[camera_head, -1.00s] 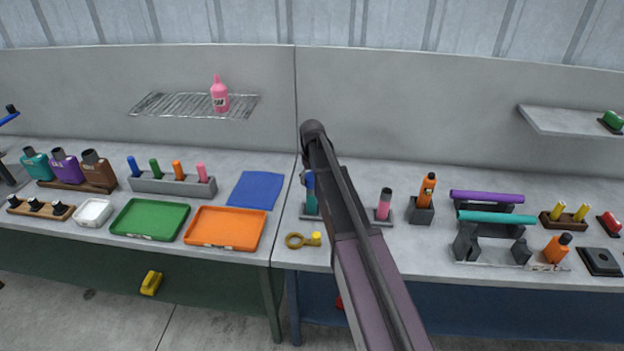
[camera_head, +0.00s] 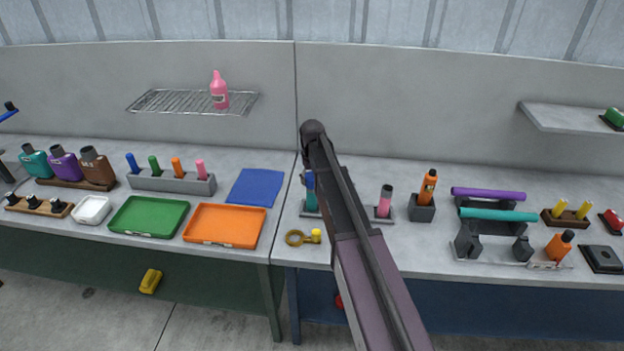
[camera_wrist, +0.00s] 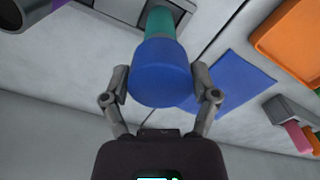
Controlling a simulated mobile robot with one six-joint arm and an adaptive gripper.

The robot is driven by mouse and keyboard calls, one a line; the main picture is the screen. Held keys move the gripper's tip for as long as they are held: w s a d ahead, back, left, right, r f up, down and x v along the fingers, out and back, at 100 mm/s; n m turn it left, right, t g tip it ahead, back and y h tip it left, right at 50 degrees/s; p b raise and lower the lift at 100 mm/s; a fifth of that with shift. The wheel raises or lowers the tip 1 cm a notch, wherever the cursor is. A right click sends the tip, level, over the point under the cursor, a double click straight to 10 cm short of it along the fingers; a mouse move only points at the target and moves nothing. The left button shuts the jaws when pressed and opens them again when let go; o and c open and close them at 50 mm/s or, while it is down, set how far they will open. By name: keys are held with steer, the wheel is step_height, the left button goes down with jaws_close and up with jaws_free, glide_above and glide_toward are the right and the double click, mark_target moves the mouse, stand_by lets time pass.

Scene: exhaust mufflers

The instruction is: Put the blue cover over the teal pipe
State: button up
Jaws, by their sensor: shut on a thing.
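The blue cover (camera_wrist: 160,75) sits between the two fingertips of my gripper (camera_wrist: 160,84) in the wrist view, and the gripper is shut on it. The teal pipe (camera_wrist: 161,22) runs straight out of the cover's far end, in line with it. In the head view the cover (camera_head: 310,181) is directly above the upright teal pipe (camera_head: 311,202), partly hidden by my arm. The two meet with no visible gap. How far the cover reaches down over the pipe cannot be seen.
A yellow ring-shaped tool (camera_head: 296,239) lies in front. A blue mat (camera_head: 255,187) and an orange tray (camera_head: 225,226) lie to the left. A horizontal teal tube (camera_head: 498,215) rests on a rack at right.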

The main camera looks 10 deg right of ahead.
steer(key=shift+f+b, duration=1)
steer(key=shift+f, duration=0.05)
stand_by(0.4)
stand_by(0.5)
steer(key=o, duration=0.7)
steer(key=shift+r, duration=0.2)
